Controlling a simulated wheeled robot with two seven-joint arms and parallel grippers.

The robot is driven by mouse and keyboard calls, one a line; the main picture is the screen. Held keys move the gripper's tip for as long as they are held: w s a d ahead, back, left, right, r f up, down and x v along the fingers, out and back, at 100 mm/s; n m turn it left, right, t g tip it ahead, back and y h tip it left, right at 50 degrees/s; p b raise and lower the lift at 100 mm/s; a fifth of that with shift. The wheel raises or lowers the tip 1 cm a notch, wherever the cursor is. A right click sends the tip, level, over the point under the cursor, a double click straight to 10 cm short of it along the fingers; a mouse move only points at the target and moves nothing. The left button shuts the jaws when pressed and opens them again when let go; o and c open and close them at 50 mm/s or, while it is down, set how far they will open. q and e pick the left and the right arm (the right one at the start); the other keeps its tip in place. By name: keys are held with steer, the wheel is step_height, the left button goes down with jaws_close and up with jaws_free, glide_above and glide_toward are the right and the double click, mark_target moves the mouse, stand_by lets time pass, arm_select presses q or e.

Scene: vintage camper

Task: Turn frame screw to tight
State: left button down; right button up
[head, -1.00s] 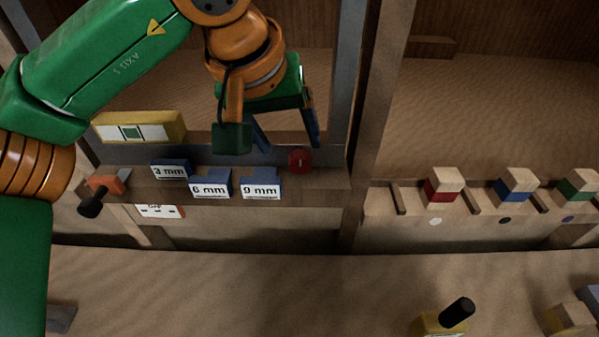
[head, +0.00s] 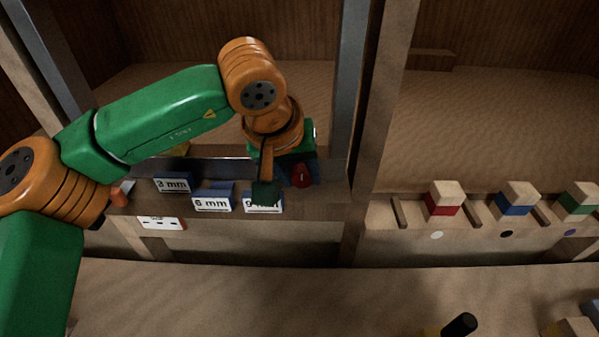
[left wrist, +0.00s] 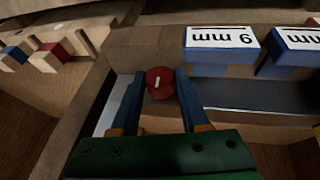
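The frame screw is a round red head with a pale slot mark. In the head view the screw (head: 302,176) sits at the right end of the wooden ledge, partly covered by my left gripper. In the left wrist view the screw (left wrist: 160,83) lies between the blue fingertips, its mark running nearly upright. My left gripper (left wrist: 160,92) straddles the screw with its fingers apart; a small gap seems to show on the left side, and contact on the right is unclear. In the head view the left gripper (head: 284,178) hides part of the 9 mm block. My right gripper is not in view.
Blue blocks marked 3 mm (head: 172,185), 6 mm (head: 213,203) and 9 mm (head: 262,205) stand on the ledge beside the screw. An upright post (head: 378,110) is just right.

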arm_select(q)
steer(key=p, duration=0.2)
steer(key=r+y+p, duration=0.1)
steer(key=p, duration=0.1)
steer(key=shift+d+r+y, duration=0.2)
steer(key=shift+r+y, duration=0.05)
steer(key=shift+y, duration=0.05)
steer(key=y+p, duration=0.1)
steer(key=p, duration=0.1)
steer(key=m+y+p, duration=0.1)
steer(key=y+p, duration=0.1)
steer(key=shift+d+f+p, duration=0.2)
steer(key=shift+f+p, duration=0.1)
steer(key=shift+f, duration=0.05)
steer(key=shift+f+y, duration=0.3)
steer(key=shift+y, duration=0.1)
steer(key=shift+c, duration=2)
jaws_free()
steer(key=shift+w, duration=0.1)
steer(key=b+v, duration=0.1)
steer(key=v, duration=0.6)
steer(key=shift+f+b, duration=0.1)
steer(key=shift+b, duration=0.2)
